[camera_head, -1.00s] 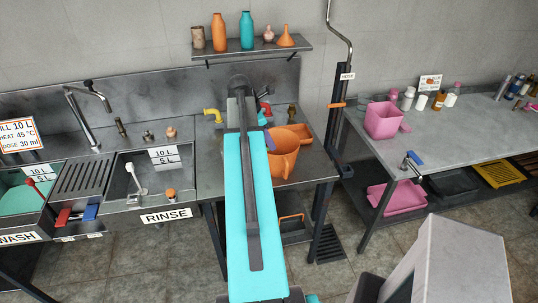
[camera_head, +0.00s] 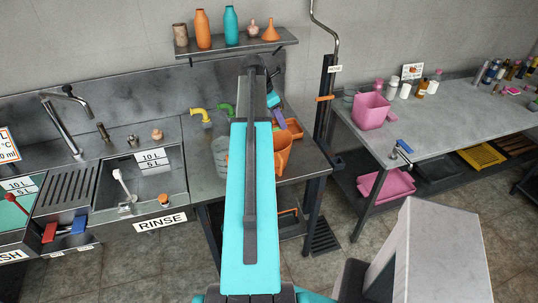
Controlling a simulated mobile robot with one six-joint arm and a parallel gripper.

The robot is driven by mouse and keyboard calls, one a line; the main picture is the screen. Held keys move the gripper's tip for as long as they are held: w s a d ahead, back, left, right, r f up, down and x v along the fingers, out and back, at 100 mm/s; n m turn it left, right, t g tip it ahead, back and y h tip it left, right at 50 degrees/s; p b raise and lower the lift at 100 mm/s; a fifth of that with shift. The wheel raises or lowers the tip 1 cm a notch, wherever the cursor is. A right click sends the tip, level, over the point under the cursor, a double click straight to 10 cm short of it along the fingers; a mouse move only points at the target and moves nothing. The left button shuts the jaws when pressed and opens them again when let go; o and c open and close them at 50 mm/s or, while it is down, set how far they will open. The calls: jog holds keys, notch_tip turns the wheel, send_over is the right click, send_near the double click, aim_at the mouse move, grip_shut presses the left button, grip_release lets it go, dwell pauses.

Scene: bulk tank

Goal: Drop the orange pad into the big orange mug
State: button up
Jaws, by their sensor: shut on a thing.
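The big orange mug (camera_head: 282,158) stands on the steel counter, its left part hidden behind my arm. My gripper (camera_head: 292,128), with purple at its end below a teal wrist, is at the mug's upper right, over or just behind its rim; I cannot tell the height. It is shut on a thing. The orange pad does not show apart from the orange of the mug, so its outline and its place in the jaws are unclear.
A clear jug (camera_head: 220,156) stands left of the mug, partly behind my arm. A dark post (camera_head: 325,105) rises on the right. A shelf with bottles (camera_head: 240,46) hangs above. A pink bucket (camera_head: 371,111) stands on the right table.

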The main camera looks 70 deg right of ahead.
aim_at(278, 130)
notch_tip(278, 130, down, 6)
jog(key=b, duration=0.4)
dwell(0.3)
jog(key=o, duration=1.1)
jog(key=shift+o, duration=0.2)
jog(key=shift+r, duration=0.1)
jog(key=b+v, duration=0.4)
jog(key=v, duration=0.9)
jog(key=shift+a+r, duration=0.25)
jog(key=shift+r, duration=0.1)
